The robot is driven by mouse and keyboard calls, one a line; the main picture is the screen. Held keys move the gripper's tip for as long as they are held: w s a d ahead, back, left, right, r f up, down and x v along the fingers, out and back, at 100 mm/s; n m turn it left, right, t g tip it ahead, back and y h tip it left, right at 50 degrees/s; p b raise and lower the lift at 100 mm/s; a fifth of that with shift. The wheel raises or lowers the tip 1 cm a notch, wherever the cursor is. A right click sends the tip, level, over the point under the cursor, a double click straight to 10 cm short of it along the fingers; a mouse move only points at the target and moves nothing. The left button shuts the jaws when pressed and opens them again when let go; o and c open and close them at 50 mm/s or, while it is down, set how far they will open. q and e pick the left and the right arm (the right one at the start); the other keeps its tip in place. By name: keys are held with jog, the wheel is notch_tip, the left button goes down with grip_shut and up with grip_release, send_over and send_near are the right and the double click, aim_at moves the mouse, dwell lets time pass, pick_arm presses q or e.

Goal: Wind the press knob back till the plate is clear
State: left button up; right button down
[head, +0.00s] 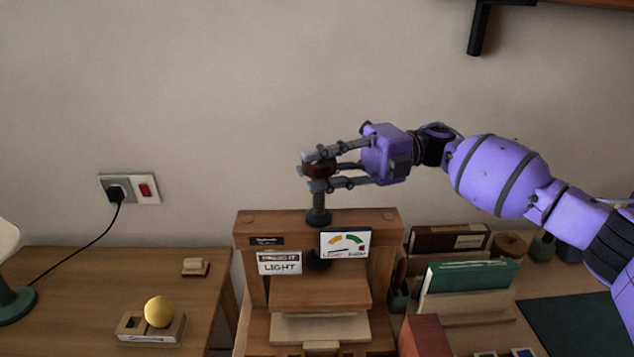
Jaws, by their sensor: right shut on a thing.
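The wooden book press (388,218) stands at the lower middle of the head view. Its dark brown knob (319,169) sits on top of a dark upright screw (319,204). My right gripper (311,171) reaches in from the right and is shut on the knob, its fingers around it. The press plate (320,292) is a wooden board under the crossbeam, above a pale block (320,328). I cannot tell whether the plate touches the block. A gauge card (345,244) with coloured arcs and a needle is on the front. My left gripper is not in view.
A sign reading LIGHT (280,263) hangs on the press front. Left are a yellow ball (159,311) on a stand, a small brush-like block (195,267) and a lamp (12,300). Right are a file holder with green folders (470,277) and a dark mat (585,325).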

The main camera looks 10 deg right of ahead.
jog(key=n+g+b, duration=0.1)
jog(key=f+g+b, duration=0.1)
jog(key=g, duration=0.1)
jog(key=n+g+h+b, duration=0.1)
jog(key=shift+a+f+n+g, duration=0.1)
jog(key=shift+f+n+g, duration=0.2)
jog(key=shift+s+r+n+g+h+b, duration=0.15)
jog(key=shift+n+g+h+b, duration=0.35)
jog(key=shift+n+g+b, duration=0.4)
jog(key=c, duration=1.5)
grip_release()
jog(key=shift+c, duration=0.2)
jog(key=shift+r, duration=0.2)
jog(key=shift+r, duration=0.1)
